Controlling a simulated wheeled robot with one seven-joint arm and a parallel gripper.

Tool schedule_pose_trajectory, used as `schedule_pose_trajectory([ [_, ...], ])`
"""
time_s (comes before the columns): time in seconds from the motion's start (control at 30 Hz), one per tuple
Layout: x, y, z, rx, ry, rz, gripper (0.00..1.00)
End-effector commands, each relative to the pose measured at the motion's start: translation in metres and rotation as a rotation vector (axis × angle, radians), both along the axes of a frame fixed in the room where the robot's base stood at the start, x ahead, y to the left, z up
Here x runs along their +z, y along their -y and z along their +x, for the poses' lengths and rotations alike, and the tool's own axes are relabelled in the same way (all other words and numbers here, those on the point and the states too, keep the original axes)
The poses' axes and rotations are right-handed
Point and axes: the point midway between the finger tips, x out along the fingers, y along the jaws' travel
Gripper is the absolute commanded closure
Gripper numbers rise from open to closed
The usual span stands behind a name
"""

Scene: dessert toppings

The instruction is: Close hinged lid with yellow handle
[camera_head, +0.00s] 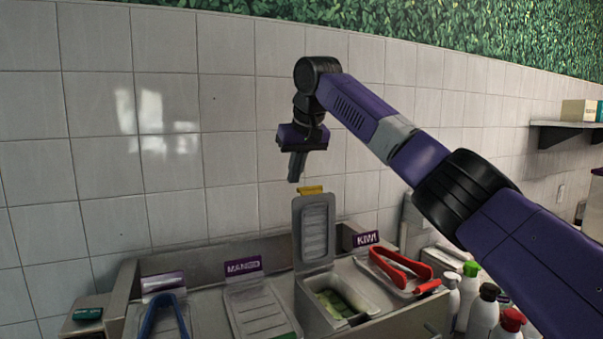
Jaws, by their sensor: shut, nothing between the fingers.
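The hinged lid (313,234) stands open, close to upright, at the back of its topping bin. Its yellow handle (311,190) is at the top edge of the lid. The bin below (338,301) is uncovered and shows green pieces inside. My gripper (295,179) is shut and empty, pointing down. In the picture it is just above and slightly left of the yellow handle, with a small gap between them. The exact depth between gripper and handle cannot be told.
Red tongs (401,268) lie right of the open bin by the KIWI sign (367,239). Left are a closed lid (262,311), the MANGO sign (243,266) and blue tongs (165,315). Several bottles (483,309) stand at lower right. A tiled wall (230,130) rises behind.

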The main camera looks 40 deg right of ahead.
Motion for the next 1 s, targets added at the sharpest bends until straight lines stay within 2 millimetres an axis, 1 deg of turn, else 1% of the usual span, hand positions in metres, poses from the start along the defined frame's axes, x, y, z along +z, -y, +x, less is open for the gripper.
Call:
schedule_pose_trajectory([
  [0.2, -0.003, -0.004, -0.019, 0.0, 0.001, -0.003, 1.0],
  [0.43, -0.004, -0.009, -0.034, 0.0, 0.002, -0.001, 1.0],
  [0.6, -0.005, -0.011, -0.038, 0.0, 0.0, 0.0, 1.0],
  [1.0, -0.006, -0.01, -0.038, -0.001, 0.004, -0.001, 1.0],
])
